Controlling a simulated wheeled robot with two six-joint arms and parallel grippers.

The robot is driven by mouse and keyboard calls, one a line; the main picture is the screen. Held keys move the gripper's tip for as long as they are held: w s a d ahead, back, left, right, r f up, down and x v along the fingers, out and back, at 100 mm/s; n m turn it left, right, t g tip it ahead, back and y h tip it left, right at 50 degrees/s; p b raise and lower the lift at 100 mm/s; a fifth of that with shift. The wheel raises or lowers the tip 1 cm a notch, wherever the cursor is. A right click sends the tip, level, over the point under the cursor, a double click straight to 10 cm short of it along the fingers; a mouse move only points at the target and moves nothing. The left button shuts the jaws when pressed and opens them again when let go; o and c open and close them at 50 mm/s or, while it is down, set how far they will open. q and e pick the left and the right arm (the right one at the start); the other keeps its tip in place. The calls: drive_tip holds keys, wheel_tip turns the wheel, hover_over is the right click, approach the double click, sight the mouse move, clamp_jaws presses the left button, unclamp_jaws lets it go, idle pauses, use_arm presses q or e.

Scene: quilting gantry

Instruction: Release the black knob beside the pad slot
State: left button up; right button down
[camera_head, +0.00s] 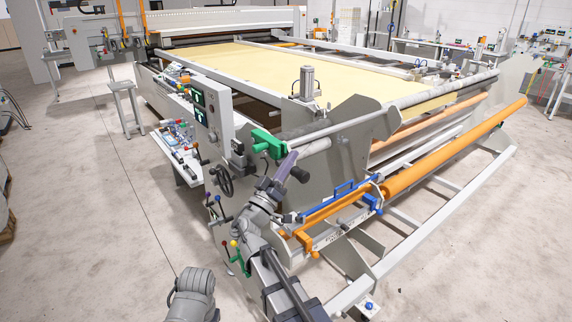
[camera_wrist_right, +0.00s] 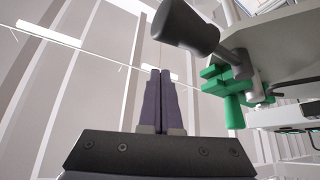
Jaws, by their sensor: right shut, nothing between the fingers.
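The black knob (camera_head: 299,174) sits on a short shaft at the machine's near corner, beside the green part (camera_head: 268,143). In the right wrist view the knob (camera_wrist_right: 186,27) is a dark tapered cylinder at the top, with a grey rod leading to the green part (camera_wrist_right: 232,88). My right gripper (camera_head: 292,155) is shut and empty, close to the knob. In the right wrist view its dark fingers (camera_wrist_right: 160,72) are together, and the knob appears just above their tips, with a gap. I cannot pick out the pad slot. My left gripper is not in view.
A control panel (camera_head: 204,106) and a black handwheel (camera_head: 225,180) stand left of the knob. A blue handle (camera_head: 352,188) and an orange roller (camera_head: 450,150) lie to its right. The floor (camera_head: 90,200) at the left is mostly clear.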

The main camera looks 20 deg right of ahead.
sight(293, 175)
drive_tip(key=f+m+g+h+b, duration=0.1)
drive_tip(key=m, duration=0.1)
drive_tip(key=f+m+g+h+b, duration=0.1)
drive_tip(key=m, duration=0.1)
drive_tip(key=s+f+m+g+h+b, duration=0.1)
drive_tip(key=m+g, duration=0.1)
drive_tip(key=shift+d+m, duration=0.2)
drive_tip(key=shift+m, duration=0.1)
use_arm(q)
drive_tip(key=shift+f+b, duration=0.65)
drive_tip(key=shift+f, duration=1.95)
use_arm(e)
drive_tip(key=shift+s+d+f, duration=0.1)
drive_tip(key=shift+s+f, duration=0.15)
drive_tip(key=shift+f, duration=0.25)
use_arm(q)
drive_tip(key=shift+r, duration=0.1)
use_arm(e)
drive_tip(key=shift+r, duration=0.1)
